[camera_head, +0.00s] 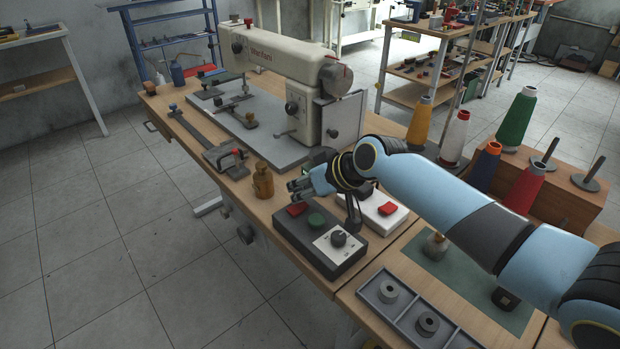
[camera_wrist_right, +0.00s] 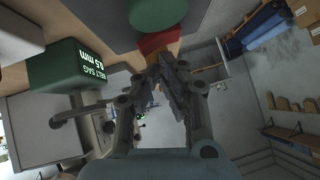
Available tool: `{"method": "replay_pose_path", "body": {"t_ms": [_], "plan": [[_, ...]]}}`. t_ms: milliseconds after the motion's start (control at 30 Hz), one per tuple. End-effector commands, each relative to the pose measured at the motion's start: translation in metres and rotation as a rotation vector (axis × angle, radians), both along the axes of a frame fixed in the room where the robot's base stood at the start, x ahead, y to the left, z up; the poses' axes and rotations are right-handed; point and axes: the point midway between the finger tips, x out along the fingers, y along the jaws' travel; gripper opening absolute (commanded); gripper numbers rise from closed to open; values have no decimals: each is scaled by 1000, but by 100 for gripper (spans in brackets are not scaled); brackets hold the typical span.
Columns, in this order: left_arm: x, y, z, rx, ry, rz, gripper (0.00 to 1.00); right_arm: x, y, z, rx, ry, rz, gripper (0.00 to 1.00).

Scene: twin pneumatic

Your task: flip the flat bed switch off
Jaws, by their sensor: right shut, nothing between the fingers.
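A dark control box (camera_head: 322,262) sits at the table's near edge with a red button (camera_head: 297,209), a green round button (camera_head: 317,220) and a black knob on a white dial plate (camera_head: 338,238). A white box with a red switch (camera_head: 387,208) stands just right of it; I cannot tell which is the flat bed switch. My right gripper (camera_head: 298,187) is shut and empty, above the dark box's far end near the red button. My left gripper is not in view.
A white sewing machine (camera_head: 285,62) stands behind on its grey bed. A brown bottle (camera_head: 263,182) is left of my gripper. Thread cones (camera_head: 453,138) stand at right, and a grey tray (camera_head: 405,312) lies in front. A green lettered block (camera_wrist_right: 75,65) shows in the wrist view.

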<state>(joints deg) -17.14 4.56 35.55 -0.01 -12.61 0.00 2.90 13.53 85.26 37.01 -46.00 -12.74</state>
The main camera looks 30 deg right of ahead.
Motion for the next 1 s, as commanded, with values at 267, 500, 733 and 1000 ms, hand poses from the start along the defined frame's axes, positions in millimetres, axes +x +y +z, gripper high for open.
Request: {"method": "replay_pose_path", "body": {"t_ms": [267,500,733,1000], "plan": [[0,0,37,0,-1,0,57,-3,-1,48,-5,-2,-3,0],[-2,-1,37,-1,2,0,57,-42,-6,83,-4,-1,-3,0],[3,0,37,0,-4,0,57,-60,-9,102,-2,1,-5,0],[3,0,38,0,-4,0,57,-63,-9,105,-1,-1,-5,0]]}}
